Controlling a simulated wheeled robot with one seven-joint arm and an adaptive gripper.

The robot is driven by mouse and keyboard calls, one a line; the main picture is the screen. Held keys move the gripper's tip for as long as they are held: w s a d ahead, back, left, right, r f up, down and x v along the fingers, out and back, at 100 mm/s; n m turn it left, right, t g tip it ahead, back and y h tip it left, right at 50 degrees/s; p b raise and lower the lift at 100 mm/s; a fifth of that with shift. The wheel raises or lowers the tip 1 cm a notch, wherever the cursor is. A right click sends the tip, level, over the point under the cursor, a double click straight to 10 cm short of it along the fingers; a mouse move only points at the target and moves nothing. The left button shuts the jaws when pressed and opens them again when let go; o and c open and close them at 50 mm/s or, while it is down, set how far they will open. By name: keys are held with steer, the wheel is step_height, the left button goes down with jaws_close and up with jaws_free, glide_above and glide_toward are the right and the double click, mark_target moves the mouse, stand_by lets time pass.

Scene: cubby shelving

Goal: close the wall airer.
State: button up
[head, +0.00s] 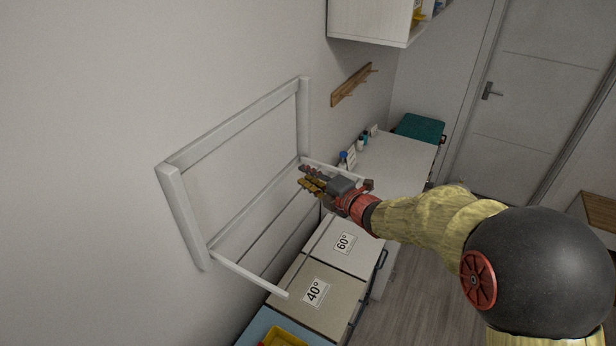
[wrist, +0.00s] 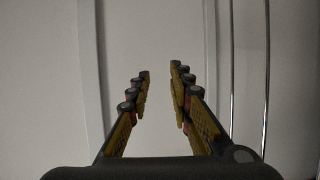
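The wall airer is a white frame (head: 184,215) fixed to the wall left of centre in the head view. Its rack is folded down and sticks out from the frame's lower part, with a near side arm (head: 250,276), a far side arm (head: 322,166) and thin rods between them. My gripper (head: 304,180) is beside the far side arm, close to the frame's far lower corner. In the wrist view my gripper (wrist: 159,78) is open, with nothing between its fingers. White bars (wrist: 92,80) and shiny rods (wrist: 266,70) of the airer flank the fingers there. I cannot tell whether they touch.
Lidded bins marked 40° (head: 306,290) and 60° (head: 345,245) stand below the rack. A white counter (head: 400,158) with small bottles and a teal box (head: 420,128) lies beyond. A peg rail (head: 348,87) and wall cabinet (head: 370,18) are above. Floor (head: 420,275) is clear at right.

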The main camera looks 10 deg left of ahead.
steer(key=shift+d, duration=0.1)
steer(key=v, duration=1.2)
steer(key=shift+c, duration=1.2)
